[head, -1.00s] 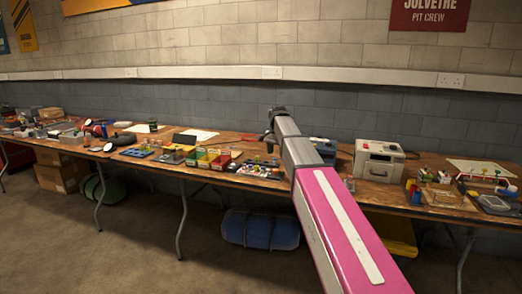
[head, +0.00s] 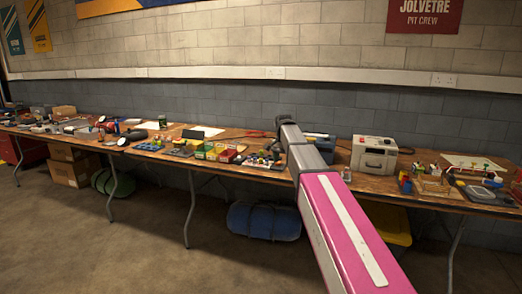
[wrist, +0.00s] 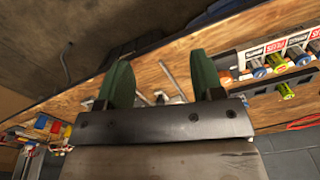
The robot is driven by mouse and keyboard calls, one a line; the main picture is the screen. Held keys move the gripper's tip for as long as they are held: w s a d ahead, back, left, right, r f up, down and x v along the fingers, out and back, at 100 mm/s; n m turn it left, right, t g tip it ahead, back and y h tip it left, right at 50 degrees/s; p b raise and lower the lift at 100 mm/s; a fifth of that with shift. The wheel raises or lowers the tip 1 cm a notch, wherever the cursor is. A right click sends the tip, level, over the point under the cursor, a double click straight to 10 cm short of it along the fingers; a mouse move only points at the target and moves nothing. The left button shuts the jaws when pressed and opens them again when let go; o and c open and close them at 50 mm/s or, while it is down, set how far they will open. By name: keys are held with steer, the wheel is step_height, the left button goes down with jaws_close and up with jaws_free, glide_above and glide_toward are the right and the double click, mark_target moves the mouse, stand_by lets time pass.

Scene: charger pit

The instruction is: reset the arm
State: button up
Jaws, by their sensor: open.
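My gripper (wrist: 160,64) is open, with two green fingers well apart in the wrist view. Nothing is held between them. Thin metal rods lie on the wooden bench (wrist: 150,78) beyond the gap, below the fingers. In the head view my pink and grey arm reaches forward over the bench (head: 228,166), and its dark tip is near the bench's back. The fingers are hidden there behind the arm.
A white power unit (head: 374,155) stands right of my arm. Coloured bins (head: 215,152) and parts sit to its left. A battery holder (wrist: 275,65) shows in the wrist view. A blue roll (head: 264,221) lies under the bench. The floor in front is open.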

steer(key=s+d+f+n, duration=0.2)
steer(key=s+d+f, duration=0.1)
steer(key=s+f, duration=0.6)
steer(key=s+d+f+n, duration=0.3)
steer(key=s+f, duration=0.7)
steer(key=s+d+f+n, duration=0.2)
steer(key=s+d+f, duration=0.1)
steer(key=s+f, duration=0.7)
steer(key=shift+s, duration=0.25)
steer(key=shift+d+f, duration=0.1)
